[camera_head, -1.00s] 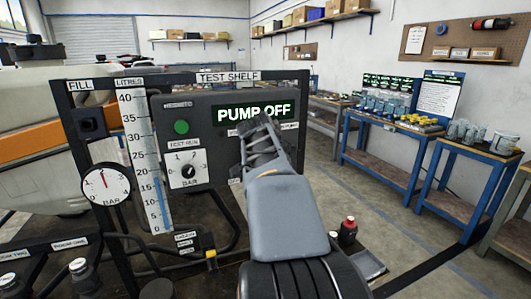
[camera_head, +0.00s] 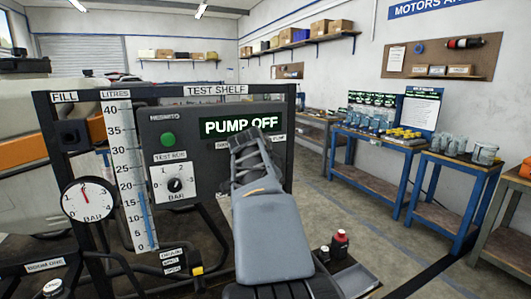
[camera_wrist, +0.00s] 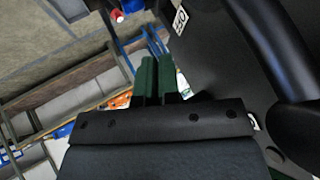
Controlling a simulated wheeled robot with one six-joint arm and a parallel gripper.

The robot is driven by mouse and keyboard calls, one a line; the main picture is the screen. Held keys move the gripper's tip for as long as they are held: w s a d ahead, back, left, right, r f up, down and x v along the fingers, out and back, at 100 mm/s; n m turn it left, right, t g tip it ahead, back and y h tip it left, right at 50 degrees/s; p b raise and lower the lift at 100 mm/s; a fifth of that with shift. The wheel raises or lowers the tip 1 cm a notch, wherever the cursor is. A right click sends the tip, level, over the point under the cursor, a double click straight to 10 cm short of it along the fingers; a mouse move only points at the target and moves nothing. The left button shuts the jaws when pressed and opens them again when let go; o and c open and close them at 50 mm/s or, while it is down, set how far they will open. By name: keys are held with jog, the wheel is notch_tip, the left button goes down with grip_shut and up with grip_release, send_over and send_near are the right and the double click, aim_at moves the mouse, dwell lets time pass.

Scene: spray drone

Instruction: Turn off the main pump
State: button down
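The dark control panel (camera_head: 155,130) hangs on the test shelf frame. Its lit display (camera_head: 238,127) reads "PUMP OFF" in white on green. A round green button (camera_head: 168,139) sits at the panel's upper left. Below it is a dial with a black knob (camera_head: 175,185), marked TEST RUN and BAR. My gripper (camera_head: 240,140) is in front of the panel's right part, just below the display. It hides what is there, including most of a small label; whether it touches the panel is unclear. In the wrist view its two green fingers (camera_wrist: 158,78) lie side by side, with nothing seen between them.
A pressure gauge (camera_head: 88,199) and a litre scale (camera_head: 129,175) stand left of the panel. A red-capped bottle (camera_head: 340,243) is right of my arm. Blue benches (camera_head: 375,140) line the right wall, with open floor before them.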

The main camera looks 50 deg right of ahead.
jog(key=shift+f, duration=0.35)
jog(key=p+v, duration=0.1)
jog(key=v, duration=1.3)
jog(key=shift+r, duration=0.3)
jog(key=shift+d, duration=0.1)
